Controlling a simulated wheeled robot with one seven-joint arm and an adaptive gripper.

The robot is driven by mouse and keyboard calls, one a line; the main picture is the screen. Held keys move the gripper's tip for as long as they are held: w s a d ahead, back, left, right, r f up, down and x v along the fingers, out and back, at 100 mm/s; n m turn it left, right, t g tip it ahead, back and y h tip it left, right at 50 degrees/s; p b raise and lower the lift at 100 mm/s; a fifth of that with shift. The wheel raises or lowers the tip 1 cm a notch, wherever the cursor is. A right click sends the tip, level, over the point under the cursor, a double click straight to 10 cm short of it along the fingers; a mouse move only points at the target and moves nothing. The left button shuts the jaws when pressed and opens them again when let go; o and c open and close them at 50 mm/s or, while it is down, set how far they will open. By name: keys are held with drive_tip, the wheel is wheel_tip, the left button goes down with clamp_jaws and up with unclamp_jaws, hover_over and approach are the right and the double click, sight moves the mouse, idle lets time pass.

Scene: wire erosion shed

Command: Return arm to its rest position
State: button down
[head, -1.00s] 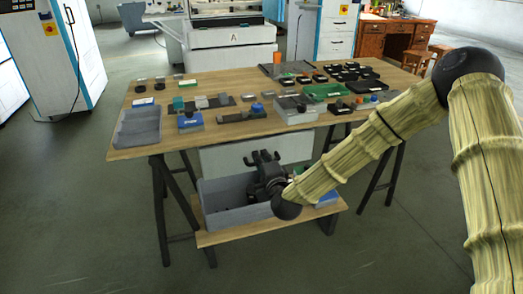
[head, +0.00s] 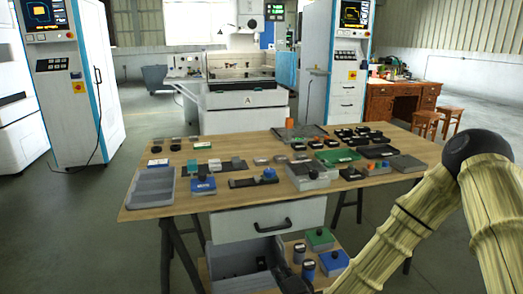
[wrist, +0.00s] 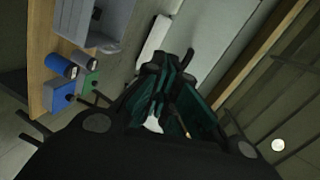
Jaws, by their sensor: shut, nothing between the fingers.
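My gripper (wrist: 168,78) shows in the wrist view with its dark fingers together and nothing between them. In the head view it is low at the bottom edge (head: 285,272), largely cut off, just in front of the right end of the grey bin (head: 232,260) on the lower shelf. My arm comes in from the right side of the head view. In the wrist view the grey bin (wrist: 104,24) is at the upper left, apart from the fingers.
The wooden table (head: 150,212) carries trays and small parts. A white drawer (head: 235,222) hangs below it. On the shelf beside the bin stand a green box (head: 320,238), a blue box (head: 334,262) and dark cylinders (head: 308,269). Open floor lies left (head: 95,245).

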drive_tip(key=s+d+f+n+g, duration=0.2)
drive_tip(key=s+f+n+g, duration=0.25)
drive_tip(key=s+f, duration=0.7)
drive_tip(key=s+d+f+n+g+h, duration=0.25)
drive_tip(key=s+d+f, duration=0.25)
drive_tip(key=s, duration=0.4)
drive_tip(key=s+d+f+n+g+h, duration=0.1)
drive_tip(key=s+d+f+n+g, duration=0.3)
drive_tip(key=s, duration=0.6)
drive_tip(key=s+d+f+n+g+h, duration=0.1)
drive_tip(key=s+d+f+g, duration=0.35)
drive_tip(key=s, duration=0.45)
wheel_tip(320, 180, up, 21)
drive_tip(key=p, duration=2.2)
drive_tip(key=shift+d+t, duration=0.35)
drive_tip(key=shift+t, duration=0.1)
